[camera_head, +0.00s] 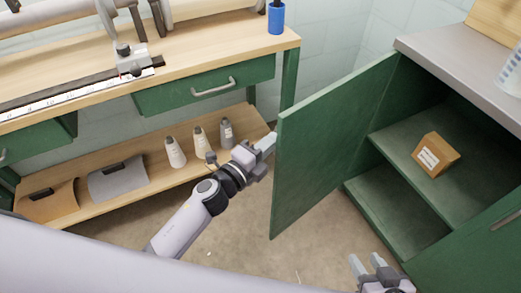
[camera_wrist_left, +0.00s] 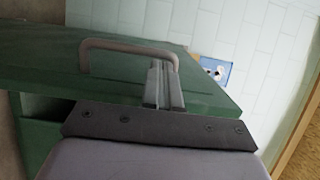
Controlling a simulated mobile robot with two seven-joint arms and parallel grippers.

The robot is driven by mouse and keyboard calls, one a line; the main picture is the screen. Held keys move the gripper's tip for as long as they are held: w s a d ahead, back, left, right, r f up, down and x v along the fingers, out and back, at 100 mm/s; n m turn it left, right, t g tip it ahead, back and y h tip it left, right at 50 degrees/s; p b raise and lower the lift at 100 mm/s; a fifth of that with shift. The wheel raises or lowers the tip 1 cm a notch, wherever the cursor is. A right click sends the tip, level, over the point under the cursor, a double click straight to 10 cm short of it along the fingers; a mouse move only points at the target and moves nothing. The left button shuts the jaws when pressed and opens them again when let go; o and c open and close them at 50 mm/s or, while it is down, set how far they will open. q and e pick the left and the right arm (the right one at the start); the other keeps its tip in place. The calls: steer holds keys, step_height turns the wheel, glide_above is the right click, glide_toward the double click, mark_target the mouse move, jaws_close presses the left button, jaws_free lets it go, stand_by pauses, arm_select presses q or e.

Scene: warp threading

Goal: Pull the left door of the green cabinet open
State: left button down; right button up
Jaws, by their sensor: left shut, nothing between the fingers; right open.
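The left door (camera_head: 330,145) of the green cabinet (camera_head: 472,240) stands swung wide open, out toward the workbench. My left gripper (camera_head: 268,143) is at the door's free edge, on its outer side, with its fingers shut and empty. In the left wrist view the shut fingers (camera_wrist_left: 164,85) overlap one end of the door's grey bar handle (camera_wrist_left: 125,45); I cannot tell whether they touch it. The handle is hidden in the head view. My right gripper (camera_head: 368,267) is open and empty at the bottom, in front of the cabinet.
A small cardboard box (camera_head: 436,155) sits on the cabinet's inner shelf. A wooden workbench (camera_head: 200,60) with a green drawer (camera_head: 205,88) stands at the left, with several bottles (camera_head: 199,140) on its lower shelf. Bare floor (camera_head: 290,255) lies between bench and cabinet.

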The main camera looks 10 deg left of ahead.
arm_select(q)
steer(key=shift+w+d, duration=0.15)
steer(key=shift+w, duration=0.05)
steer(key=w+a+m+g+h+b, duration=0.1)
steer(key=w+a+h+b, duration=0.1)
steer(key=w+a, duration=0.5)
steer(key=shift+w+a+m+b, duration=0.3)
steer(key=shift+w+b, duration=0.4)
steer(key=shift+w, duration=0.55)
steer(key=shift+s, duration=0.1)
